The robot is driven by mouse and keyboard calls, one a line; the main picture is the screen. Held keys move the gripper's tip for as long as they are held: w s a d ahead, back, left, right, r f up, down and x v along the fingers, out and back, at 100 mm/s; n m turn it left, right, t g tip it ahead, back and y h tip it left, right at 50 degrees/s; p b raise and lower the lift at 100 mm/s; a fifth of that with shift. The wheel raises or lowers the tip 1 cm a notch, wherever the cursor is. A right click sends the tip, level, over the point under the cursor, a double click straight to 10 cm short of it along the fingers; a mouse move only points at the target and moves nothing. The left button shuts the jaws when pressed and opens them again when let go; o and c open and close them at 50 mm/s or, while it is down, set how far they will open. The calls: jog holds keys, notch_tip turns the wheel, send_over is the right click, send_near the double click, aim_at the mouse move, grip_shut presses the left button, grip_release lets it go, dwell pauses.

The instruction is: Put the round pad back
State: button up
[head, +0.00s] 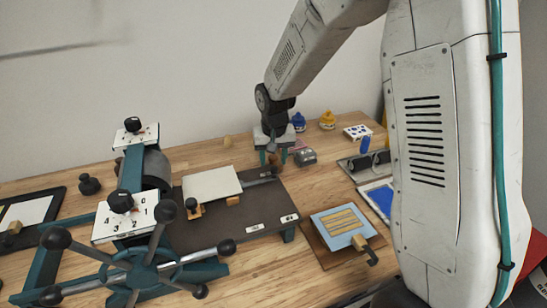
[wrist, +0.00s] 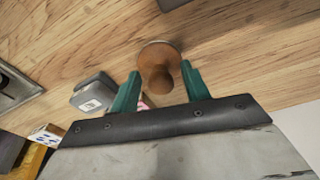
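A round pad (wrist: 158,46) with a brown wooden knob handle stands on the wooden table in the wrist view. My gripper (wrist: 160,80) is over it, with its teal fingers apart on either side of the handle. A gap shows between the handle and each finger. In the head view my gripper (head: 273,160) is low over the back of the table, and the brown handle (head: 273,158) shows small between the fingers. The pad's underside is hidden. A black knobbed piece (head: 89,185) stands at the left in the head view.
A grey box (head: 305,157) is close beside my gripper, also in the wrist view (wrist: 95,93). The press with a spoked wheel (head: 145,270) and dark bed (head: 250,215) fills the left and middle. A blue plate (head: 335,237) lies at front right. Blue and yellow pots (head: 327,120) stand behind.

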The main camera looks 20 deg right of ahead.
jog(key=shift+r, duration=0.15)
notch_tip(320, 180, up, 12)
jog(key=s, duration=0.1)
jog(key=shift+s, duration=0.25)
jog(key=s+d+r+n, duration=0.1)
jog(key=s+r, duration=0.2)
jog(key=s, duration=1.3)
jog(key=s+d+r+n, duration=0.1)
jog(key=s+d+r, duration=0.1)
jog(key=s, duration=1.4)
jog(key=shift+s+r, duration=0.2)
jog(key=shift+r, duration=0.65)
